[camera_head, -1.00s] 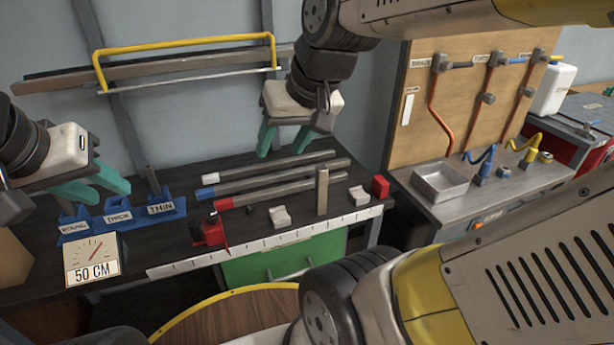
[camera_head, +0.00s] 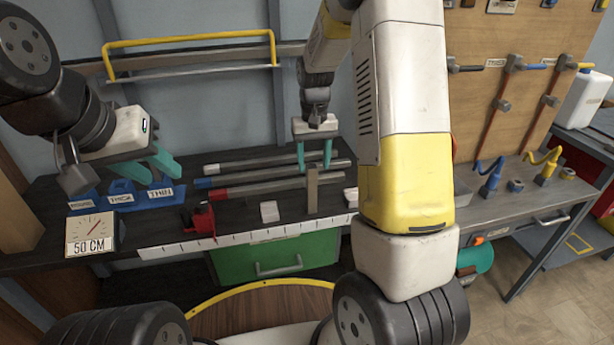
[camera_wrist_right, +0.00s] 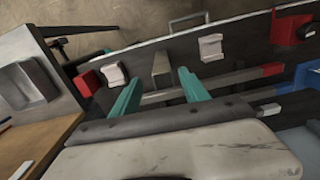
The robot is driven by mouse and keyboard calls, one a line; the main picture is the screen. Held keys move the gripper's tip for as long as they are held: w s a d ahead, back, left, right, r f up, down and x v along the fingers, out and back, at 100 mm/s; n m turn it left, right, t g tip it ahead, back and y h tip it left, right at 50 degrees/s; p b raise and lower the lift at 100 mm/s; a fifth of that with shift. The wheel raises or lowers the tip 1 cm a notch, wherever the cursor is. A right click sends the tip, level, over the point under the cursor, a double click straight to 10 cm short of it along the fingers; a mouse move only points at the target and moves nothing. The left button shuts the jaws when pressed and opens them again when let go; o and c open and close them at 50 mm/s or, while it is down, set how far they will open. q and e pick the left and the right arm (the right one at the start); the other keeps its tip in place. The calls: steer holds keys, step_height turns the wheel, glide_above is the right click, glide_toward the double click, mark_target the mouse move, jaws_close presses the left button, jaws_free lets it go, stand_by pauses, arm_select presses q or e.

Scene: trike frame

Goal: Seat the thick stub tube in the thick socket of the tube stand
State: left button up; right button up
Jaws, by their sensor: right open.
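The blue tube stand's thick socket (camera_head: 121,195), labelled THICK, sits between the ROUND and THIN sockets at the bench's left. A short upright tan-grey post (camera_head: 312,190) stands near the bench front; it may be the thick stub tube, but its shape looks squarish. It also shows in the wrist view (camera_wrist_right: 160,68). My right gripper (camera_head: 314,163) is open above the post, which appears between its fingers in the wrist view; contact is not visible. My left gripper (camera_head: 164,176) is open and empty beside the THIN socket, covering part of the stand.
Long grey tubes with coloured ends (camera_head: 265,185) lie behind the post. A red clamp (camera_head: 201,221), a white block (camera_head: 269,212) and a 50 CM gauge (camera_head: 91,236) stand near the front edge.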

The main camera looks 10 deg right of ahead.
mark_target(312, 180)
steer(key=f, duration=0.7)
steer(key=shift+w+a, duration=0.2)
jaws_close()
